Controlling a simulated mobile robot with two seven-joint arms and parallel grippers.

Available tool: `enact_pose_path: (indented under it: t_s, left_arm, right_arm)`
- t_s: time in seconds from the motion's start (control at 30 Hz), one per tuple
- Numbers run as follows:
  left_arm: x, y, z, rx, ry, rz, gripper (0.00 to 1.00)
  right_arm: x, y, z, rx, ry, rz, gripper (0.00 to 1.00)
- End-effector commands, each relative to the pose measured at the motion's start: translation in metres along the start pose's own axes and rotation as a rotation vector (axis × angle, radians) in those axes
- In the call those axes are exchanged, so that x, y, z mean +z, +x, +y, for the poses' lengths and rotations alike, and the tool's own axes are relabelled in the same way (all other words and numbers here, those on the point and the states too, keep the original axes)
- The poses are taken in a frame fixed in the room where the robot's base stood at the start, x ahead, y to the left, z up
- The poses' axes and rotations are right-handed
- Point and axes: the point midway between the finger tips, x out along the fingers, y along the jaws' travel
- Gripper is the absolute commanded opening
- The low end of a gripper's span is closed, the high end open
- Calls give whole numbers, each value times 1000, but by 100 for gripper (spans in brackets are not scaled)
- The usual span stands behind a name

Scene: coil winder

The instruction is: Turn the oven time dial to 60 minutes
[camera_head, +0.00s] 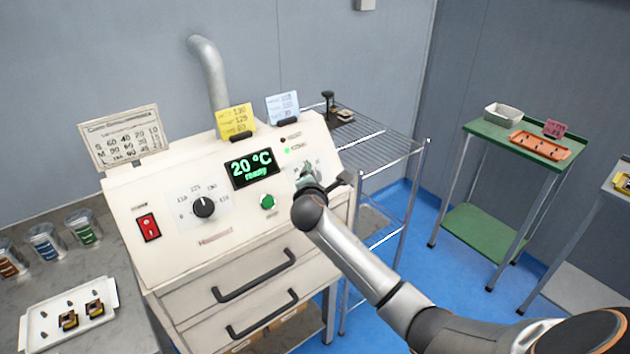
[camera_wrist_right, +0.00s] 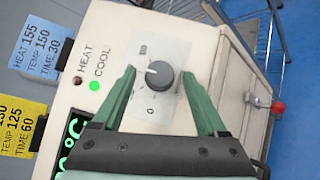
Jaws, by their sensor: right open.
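The oven (camera_head: 190,260) is a cream cabinet with a sloped control panel. Its time dial is a dark round knob (camera_wrist_right: 159,75) with a white pointer mark, on a pale scale plate (camera_wrist_right: 150,105) in the right wrist view. My right gripper (camera_wrist_right: 165,100) is open, with one green finger on each side of the dial and gaps to the knob. In the head view my right gripper (camera_head: 308,178) is over the right part of the panel and hides most of this dial. The display (camera_head: 252,168) reads 20 °C, ready. My left gripper is not in view.
A temperature dial (camera_head: 204,207), red switch (camera_head: 148,227) and green button (camera_head: 267,202) are on the same panel. Yellow (camera_head: 236,121) and blue (camera_head: 283,108) cards stand on top. A wire rack (camera_head: 375,150) stands to the right.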

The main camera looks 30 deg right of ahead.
Motion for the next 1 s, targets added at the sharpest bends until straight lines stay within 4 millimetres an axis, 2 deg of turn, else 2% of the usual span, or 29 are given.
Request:
enact_pose_path:
  t_s: [0.17,0.27,0.7,0.83,1.0]
  left_arm:
    - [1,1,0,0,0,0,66]
    - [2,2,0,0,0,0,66]
    - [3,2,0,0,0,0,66]
    - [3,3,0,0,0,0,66]
    - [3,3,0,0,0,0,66]
  right_arm:
    - [0,-6,0,1,0,0,75]
    - [-1,-17,0,2,1,1,75]
    - [-1,-98,0,2,1,2,75]
    - [-1,-114,0,0,0,2,75]
    - [0,-124,0,0,0,0,75]
